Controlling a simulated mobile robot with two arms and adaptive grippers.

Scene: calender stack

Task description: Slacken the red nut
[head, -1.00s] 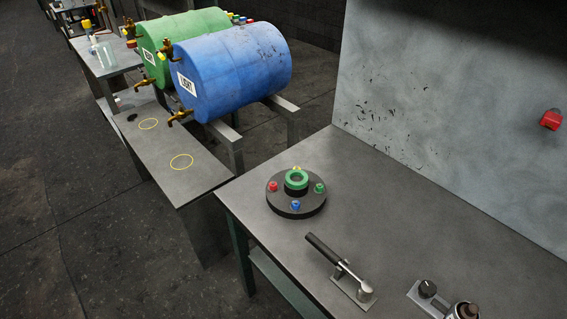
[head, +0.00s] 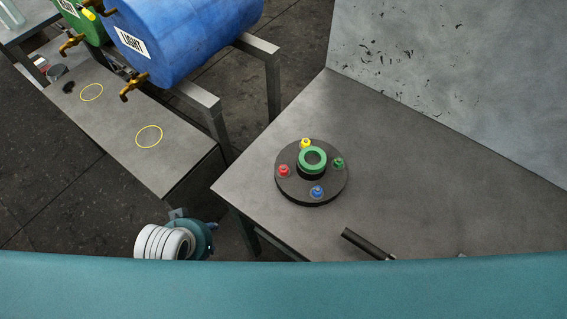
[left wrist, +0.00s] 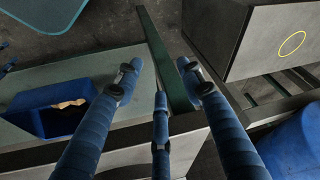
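The red nut (head: 284,170) sits on the left part of a round black flange (head: 311,201) on the workbench. A yellow nut (head: 306,143), a green nut (head: 338,162) and a blue nut (head: 317,191) sit around the same flange, with a green ring (head: 313,160) standing in its middle. A tool with a black handle (head: 367,243) lies nearer; the rest of it is hidden behind my teal body part. In the left wrist view my left gripper (left wrist: 159,76) has its blue fingers apart and empty, over the floor and table edges.
The workbench (head: 262,175) is clear around the flange, with a grey back panel (head: 450,90) behind. A blue drum (head: 190,35) lies on a rack at upper left, beside a low bench (head: 120,130). The left wrist view shows a blue bin (left wrist: 50,112).

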